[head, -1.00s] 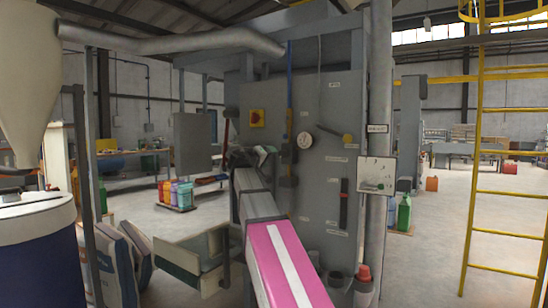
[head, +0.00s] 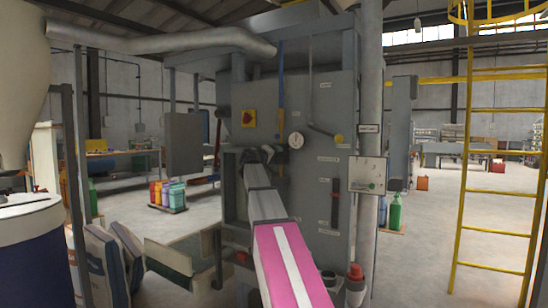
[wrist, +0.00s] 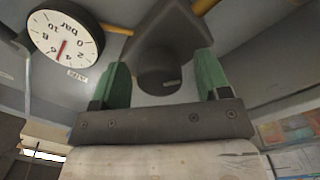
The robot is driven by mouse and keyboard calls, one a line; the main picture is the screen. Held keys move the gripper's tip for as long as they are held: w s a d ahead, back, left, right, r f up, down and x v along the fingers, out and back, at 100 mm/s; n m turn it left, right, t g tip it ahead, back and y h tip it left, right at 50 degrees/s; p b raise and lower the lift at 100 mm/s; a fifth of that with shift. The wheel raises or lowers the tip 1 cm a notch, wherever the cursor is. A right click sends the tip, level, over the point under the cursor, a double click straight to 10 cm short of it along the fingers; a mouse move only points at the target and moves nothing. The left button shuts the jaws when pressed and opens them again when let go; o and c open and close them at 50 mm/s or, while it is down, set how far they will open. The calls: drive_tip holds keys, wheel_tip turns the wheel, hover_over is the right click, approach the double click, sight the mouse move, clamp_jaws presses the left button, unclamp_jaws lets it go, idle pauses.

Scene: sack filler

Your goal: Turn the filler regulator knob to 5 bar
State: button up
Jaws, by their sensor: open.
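The regulator knob (wrist: 160,78) is a dark round piece under a dark housing, in the middle of the wrist view. My gripper (wrist: 163,76) is open, with one green finger on each side of the knob. I cannot tell whether either finger touches it. The white pressure gauge (wrist: 66,38) appears upside down at upper left, and its red needle points roughly between 4 and 6. The gauge also shows on the grey filler panel in the head view (head: 296,140). There my gripper (head: 268,155) is just left of and below the gauge, and the knob is hidden.
A pale box (head: 368,174) hangs on the pipe at right. A yellow ladder (head: 465,190) stands farther right.

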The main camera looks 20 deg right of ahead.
drive_tip(key=c, duration=0.9)
drive_tip(key=shift+n, duration=1)
drive_tip(key=shift+c, duration=0.2)
drive_tip(key=o, duration=0.9)
drive_tip(key=shift+o, duration=0.2)
drive_tip(key=v, duration=1)
drive_tip(key=shift+s+a, duration=0.3)
